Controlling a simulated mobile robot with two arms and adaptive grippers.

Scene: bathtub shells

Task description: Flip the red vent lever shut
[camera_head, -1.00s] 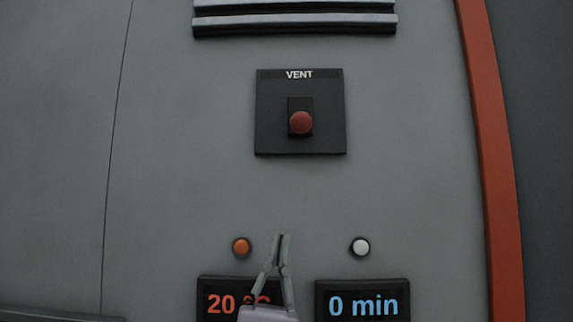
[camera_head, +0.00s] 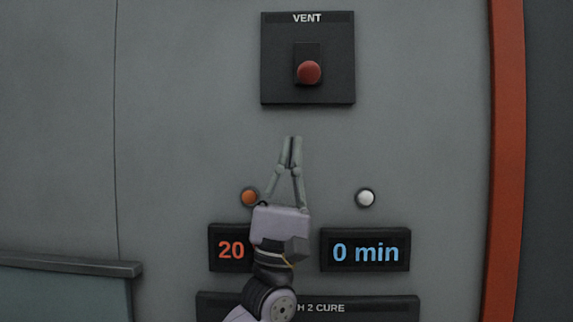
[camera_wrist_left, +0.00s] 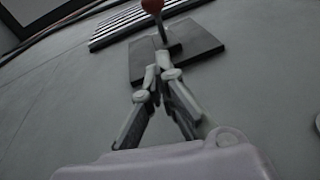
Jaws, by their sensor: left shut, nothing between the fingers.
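The red vent lever (camera_head: 309,72) has a round red knob on a black plate (camera_head: 279,90) labelled VENT, on the grey panel. In the left wrist view the red knob (camera_wrist_left: 152,5) is at the top edge, on a dark stem that rises from the plate (camera_wrist_left: 203,42). My left gripper (camera_head: 291,139) is shut and empty. In the head view its fingertips appear below the plate; in the left wrist view the fingertips (camera_wrist_left: 158,66) overlap the plate's lower part, below the knob. I cannot tell whether they touch it. My right gripper is not in view.
An orange button (camera_head: 249,197) and a white button (camera_head: 365,198) sit above two displays, a red-digit one (camera_head: 230,250) partly behind my gripper and a blue "0 min" one (camera_head: 366,251). A red-orange strip (camera_head: 505,160) edges the panel. A ledge (camera_head: 70,266) protrudes at lower left.

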